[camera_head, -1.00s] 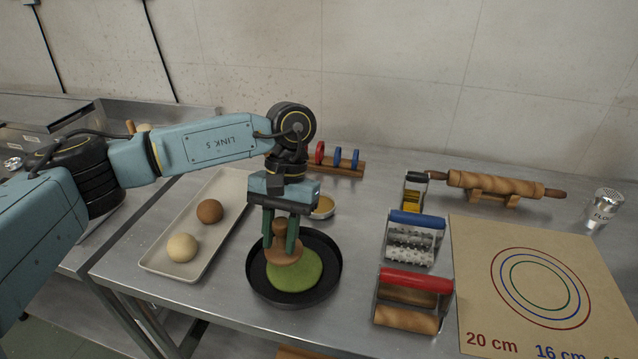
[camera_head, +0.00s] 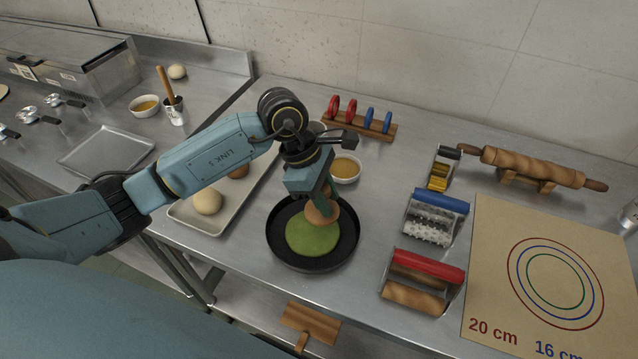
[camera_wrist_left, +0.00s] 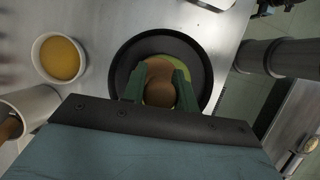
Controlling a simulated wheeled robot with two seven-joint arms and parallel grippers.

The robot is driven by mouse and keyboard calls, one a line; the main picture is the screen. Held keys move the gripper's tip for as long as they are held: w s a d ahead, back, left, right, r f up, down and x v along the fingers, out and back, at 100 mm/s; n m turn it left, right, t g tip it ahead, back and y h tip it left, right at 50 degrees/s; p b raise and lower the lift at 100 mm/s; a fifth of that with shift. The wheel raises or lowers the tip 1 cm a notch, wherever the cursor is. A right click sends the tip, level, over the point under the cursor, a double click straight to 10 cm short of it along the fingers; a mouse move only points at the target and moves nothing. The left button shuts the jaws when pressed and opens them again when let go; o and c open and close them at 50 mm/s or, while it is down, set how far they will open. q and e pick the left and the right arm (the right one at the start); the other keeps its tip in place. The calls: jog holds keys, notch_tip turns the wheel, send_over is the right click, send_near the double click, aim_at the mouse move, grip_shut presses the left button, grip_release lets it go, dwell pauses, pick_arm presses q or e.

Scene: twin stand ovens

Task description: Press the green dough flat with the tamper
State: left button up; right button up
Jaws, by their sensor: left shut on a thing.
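The green dough (camera_head: 312,236) lies as a flat round in a black pan (camera_head: 290,262) on the steel table. My left gripper (camera_head: 326,203) is over the pan's upper right part and is shut on the wooden tamper (camera_head: 322,214). The tamper's round base is at the dough's upper right edge; I cannot tell whether it touches. In the left wrist view, the tamper (camera_wrist_left: 160,85) sits between the green fingers and covers much of the dough (camera_wrist_left: 203,72). My right gripper is not in view.
A tray (camera_head: 187,222) with dough balls stands left of the pan. A bowl of yellow liquid (camera_head: 346,170) is close behind it. Cutting rollers with blue (camera_head: 440,202) and red (camera_head: 428,266) handles, a rolling pin (camera_head: 530,165) and a marked mat (camera_head: 490,225) are to the right.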

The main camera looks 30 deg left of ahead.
pick_arm(q)
jog(key=a+n+t, duration=0.1)
jog(key=n, duration=0.1)
jog(key=shift+a+r+n, duration=0.1)
jog(key=shift+n, duration=0.3)
jog(key=shift+a+n, duration=0.2)
jog(key=shift+n, duration=0.2)
jog(key=shift+f+b, duration=1.05)
jog(key=shift+f, duration=1)
jog(key=shift+f, duration=0.15)
jog(key=shift+f+b, duration=0.4)
jog(key=shift+b, duration=0.1)
jog(key=shift+r+p, duration=1.75)
jog(key=shift+r, duration=0.85)
